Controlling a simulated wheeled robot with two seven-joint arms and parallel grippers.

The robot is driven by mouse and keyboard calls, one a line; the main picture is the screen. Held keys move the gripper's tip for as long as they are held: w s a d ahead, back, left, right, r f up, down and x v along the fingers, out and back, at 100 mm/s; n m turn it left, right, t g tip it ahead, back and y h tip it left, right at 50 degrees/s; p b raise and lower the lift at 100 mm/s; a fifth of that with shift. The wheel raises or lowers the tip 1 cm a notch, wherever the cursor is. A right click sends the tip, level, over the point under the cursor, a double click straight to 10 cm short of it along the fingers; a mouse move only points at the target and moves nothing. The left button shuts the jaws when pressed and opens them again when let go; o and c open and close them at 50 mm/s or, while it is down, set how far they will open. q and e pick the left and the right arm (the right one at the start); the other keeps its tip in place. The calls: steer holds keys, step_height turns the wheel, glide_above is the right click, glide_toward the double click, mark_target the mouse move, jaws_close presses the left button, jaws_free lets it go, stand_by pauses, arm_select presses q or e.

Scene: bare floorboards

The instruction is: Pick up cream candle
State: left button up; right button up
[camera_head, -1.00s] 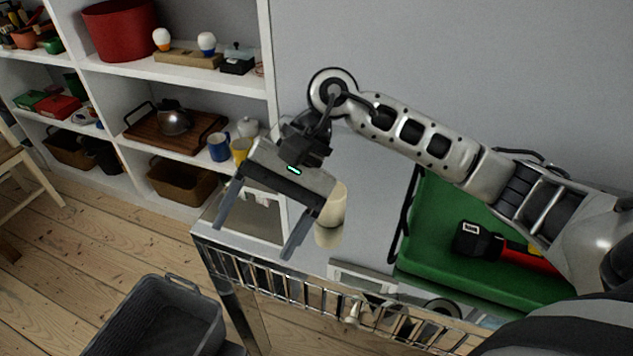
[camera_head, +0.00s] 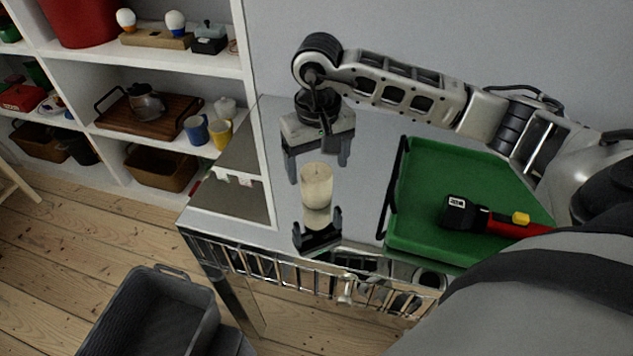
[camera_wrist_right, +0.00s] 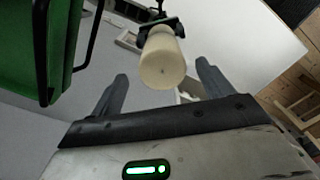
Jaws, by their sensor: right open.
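The cream candle (camera_head: 317,186) stands upright on the shiny, mirror-like tabletop (camera_head: 345,210), with its reflection just below it. My right gripper (camera_head: 318,172) points down over the candle, its fingers spread to the left and right of the candle's upper part. In the right wrist view the candle (camera_wrist_right: 163,60) shows between the open fingertips (camera_wrist_right: 162,72), with a gap on each side. I see no clear contact. A dark gripper shape below the candle looks like a reflection. My left gripper is not in view.
A green tray (camera_head: 400,243) with a black and red flashlight (camera_head: 485,218) lies right of the candle. A metal rail (camera_head: 300,272) runs along the table's front edge. A grey crate (camera_head: 160,310) is on the floor; a white shelf (camera_head: 150,68) stands left.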

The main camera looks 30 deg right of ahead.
steer(key=shift+a+f+p, duration=0.1)
steer(key=shift+f+p, duration=0.45)
steer(key=shift+f, duration=2.15)
steer(key=shift+w, duration=0.1)
steer(key=c, duration=1.2)
